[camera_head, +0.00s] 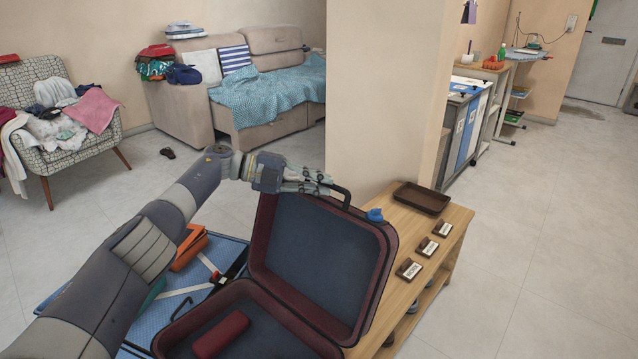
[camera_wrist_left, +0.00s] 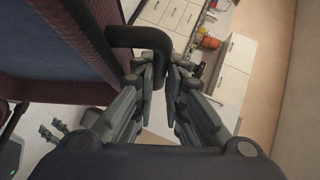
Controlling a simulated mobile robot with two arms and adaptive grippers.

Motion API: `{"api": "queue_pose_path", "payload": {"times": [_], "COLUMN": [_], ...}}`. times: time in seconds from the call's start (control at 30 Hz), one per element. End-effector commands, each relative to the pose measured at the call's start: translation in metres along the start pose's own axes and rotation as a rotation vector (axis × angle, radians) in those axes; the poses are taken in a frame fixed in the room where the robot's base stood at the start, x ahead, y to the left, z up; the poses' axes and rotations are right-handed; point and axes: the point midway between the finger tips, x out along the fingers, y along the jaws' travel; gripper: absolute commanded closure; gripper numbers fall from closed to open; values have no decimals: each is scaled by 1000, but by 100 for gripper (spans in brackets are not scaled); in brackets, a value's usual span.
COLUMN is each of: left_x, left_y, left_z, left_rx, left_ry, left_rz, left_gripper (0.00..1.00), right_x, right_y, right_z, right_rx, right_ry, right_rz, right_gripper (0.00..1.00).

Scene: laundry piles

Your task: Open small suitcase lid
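The small suitcase is dark maroon with a dark blue lining. Its lid (camera_head: 318,262) stands raised, roughly upright, above the base (camera_head: 285,325). A red pouch-like item (camera_head: 221,334) lies in the base. A black handle (camera_head: 341,196) sits on the lid's upper edge. My left gripper (camera_head: 326,184) is at that edge, beside the handle. In the left wrist view, the handle (camera_wrist_left: 137,36) runs down between the fingers, which close in on it from both sides. The lid's side (camera_wrist_left: 72,40) fills the upper left there. My right gripper does not show in the head view.
A wooden bench (camera_head: 440,240) with a brown tray (camera_head: 422,198) and several small labelled blocks stands right of the suitcase. A blue open case (camera_head: 222,250) with straps lies at its left. A wall corner (camera_head: 385,90) rises behind. Floor at the right is clear.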

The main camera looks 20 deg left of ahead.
Motion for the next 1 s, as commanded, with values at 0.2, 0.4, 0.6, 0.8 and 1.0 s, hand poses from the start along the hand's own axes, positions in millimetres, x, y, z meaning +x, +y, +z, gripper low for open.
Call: {"api": "queue_pose_path", "payload": {"times": [0.2,0.4,0.6,0.8,1.0], "left_x": [-4,-3,-3,-17,-59], "left_y": [-16,-14,-12,-11,-10], "left_z": [0,0,0,0,1], "left_rx": [13,10,8,7,8], "left_ry": [-5,-4,-3,-5,-7], "left_rz": [-30,-26,-22,-21,-22], "left_gripper": [68,68,68,68,68], "right_x": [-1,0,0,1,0], "right_y": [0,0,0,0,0], "right_z": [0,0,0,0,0], "right_rx": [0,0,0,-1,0], "right_ry": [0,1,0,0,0], "right_rz": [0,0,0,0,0], "right_gripper": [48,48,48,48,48]}}
